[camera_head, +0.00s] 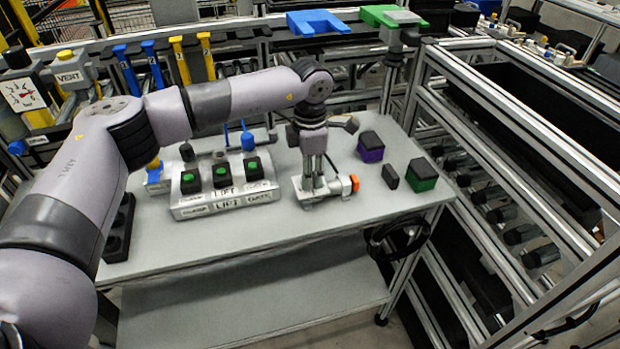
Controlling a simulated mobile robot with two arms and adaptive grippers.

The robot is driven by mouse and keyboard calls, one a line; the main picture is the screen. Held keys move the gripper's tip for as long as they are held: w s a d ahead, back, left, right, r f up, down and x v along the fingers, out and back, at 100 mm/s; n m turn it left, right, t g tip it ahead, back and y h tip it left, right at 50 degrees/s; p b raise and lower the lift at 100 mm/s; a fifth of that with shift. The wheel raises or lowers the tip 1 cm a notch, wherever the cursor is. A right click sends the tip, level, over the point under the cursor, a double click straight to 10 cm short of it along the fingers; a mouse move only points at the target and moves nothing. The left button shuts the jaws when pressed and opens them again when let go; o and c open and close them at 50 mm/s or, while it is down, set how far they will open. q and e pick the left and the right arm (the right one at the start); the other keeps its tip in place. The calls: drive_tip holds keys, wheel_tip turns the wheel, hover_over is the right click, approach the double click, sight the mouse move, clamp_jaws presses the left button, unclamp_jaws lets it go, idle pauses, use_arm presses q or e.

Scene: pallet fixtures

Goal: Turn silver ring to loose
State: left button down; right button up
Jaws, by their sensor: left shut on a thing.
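My left arm comes in from the left and reaches over the table. My left gripper (313,186) points down and is shut on a small silver part of a fixture, most likely the silver ring, which the fingers largely hide. How far the ring is turned cannot be told. My right gripper is not in view.
A silver panel with three green-topped black buttons (221,200) stands left of the fixture. Purple (370,154) and green (422,184) black-topped blocks and a small black block (389,178) stand to the right. The grey table (270,240) is clear in front.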

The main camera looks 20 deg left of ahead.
use_arm(q)
drive_tip(key=n+b, duration=0.1)
drive_tip(key=n, duration=0.2)
drive_tip(key=shift+n+b, duration=0.3)
drive_tip(key=shift+b, duration=0.05)
drive_tip(key=shift+w+r+n+b, duration=0.15)
drive_tip(key=shift+n+b, duration=0.45)
drive_tip(key=shift+n, duration=1.1)
drive_tip(key=c, duration=1.7)
unclamp_jaws()
drive_tip(key=o, duration=0.4)
wheel_tip(320, 180, up, 12)
